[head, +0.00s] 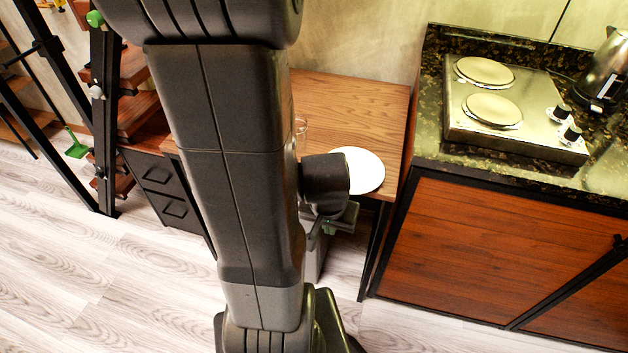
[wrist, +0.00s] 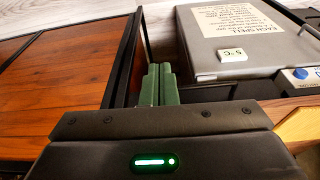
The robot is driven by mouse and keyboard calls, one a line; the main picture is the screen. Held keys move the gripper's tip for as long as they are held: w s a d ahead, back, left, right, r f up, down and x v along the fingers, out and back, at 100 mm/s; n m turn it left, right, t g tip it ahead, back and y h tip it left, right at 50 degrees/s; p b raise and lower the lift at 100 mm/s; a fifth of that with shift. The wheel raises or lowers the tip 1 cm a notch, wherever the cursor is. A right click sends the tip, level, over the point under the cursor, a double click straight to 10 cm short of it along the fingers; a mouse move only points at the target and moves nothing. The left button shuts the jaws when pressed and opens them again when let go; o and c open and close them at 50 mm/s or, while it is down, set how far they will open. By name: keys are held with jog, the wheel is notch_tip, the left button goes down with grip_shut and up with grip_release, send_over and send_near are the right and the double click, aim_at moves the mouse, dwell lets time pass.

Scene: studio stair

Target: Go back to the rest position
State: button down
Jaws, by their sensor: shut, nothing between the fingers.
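My gripper (wrist: 160,84) shows in the wrist view with its two green fingers together and nothing between them. In the head view the gripper (head: 322,228) is partly hidden by my arm, beside the front edge of the wooden table (head: 345,95) and below the white plate (head: 362,171). In the wrist view the fingers point toward a narrow gap between a brown cabinet front on the left and a grey lidded box (wrist: 225,45) on the right. My arm covers the middle of the head view.
A brown kitchen cabinet (head: 450,260) with a two-plate cooker (head: 515,110) and a kettle (head: 608,70) stands at right. A glass (head: 301,128) is on the table. Black drawers (head: 165,190) and a stair (head: 125,85) are at left. Pale floor (head: 70,270) at lower left is clear.

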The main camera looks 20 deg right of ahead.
dwell(0.3)
jog(key=w+d+f+p, duration=0.1)
jog(key=w+d, duration=0.5)
jog(key=w, duration=0.4)
jog(key=shift+d+f, duration=0.3)
jog(key=shift+w+r, duration=0.1)
jog(key=shift+r, duration=0.05)
